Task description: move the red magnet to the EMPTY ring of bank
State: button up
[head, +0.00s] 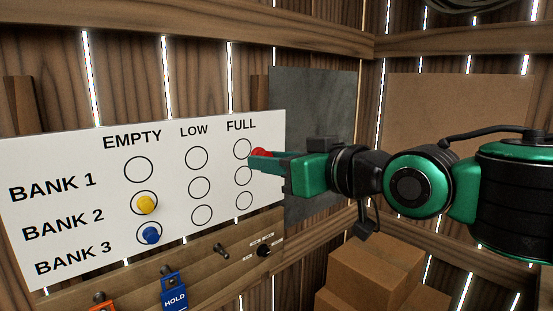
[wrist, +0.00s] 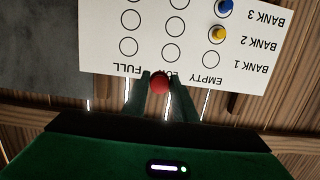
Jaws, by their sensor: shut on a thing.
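The white board (head: 70,150) has rows for three banks and EMPTY, LOW and FULL columns. The EMPTY ring of bank 1 (head: 139,170) is bare; it also shows in the wrist view (wrist: 211,59). My gripper (head: 255,161) is shut on the red magnet (head: 261,153). In the head view the magnet overlaps the right edge of bank 1's FULL ring. In the wrist view the magnet (wrist: 159,83) sits between my fingertips, over the heading line between FULL and EMPTY. I cannot tell how far it is from the board.
A yellow magnet (head: 147,204) is on bank 2's EMPTY ring and a blue magnet (head: 151,235) on bank 3's. A blue HOLD tag (head: 174,291) hangs on the rail below. A dark panel (head: 318,110) is right of the board. Cardboard boxes (head: 372,265) stand lower right.

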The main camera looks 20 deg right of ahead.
jog(key=s+a+f, duration=0.2)
jog(key=a, duration=0.5)
jog(key=s+a+f, duration=0.2)
jog(key=a, duration=0.5)
jog(key=shift+s+a, duration=0.3)
jog(key=shift+a, duration=0.05)
dwell(1.8)
jog(key=shift+f, duration=0.15)
jog(key=shift+w, duration=0.1)
jog(key=shift+w+a+r, duration=0.15)
jog(key=shift+w+a, duration=1.2)
jog(key=shift+w, duration=1.3)
jog(key=shift+w+a+r, duration=0.2)
jog(key=shift+w+a, duration=1.1)
jog(key=shift+w, duration=1.3)
jog(key=shift+w+a+r, duration=0.15)
jog(key=shift+w+a, duration=1.2)
jog(key=shift+w, duration=1.3)
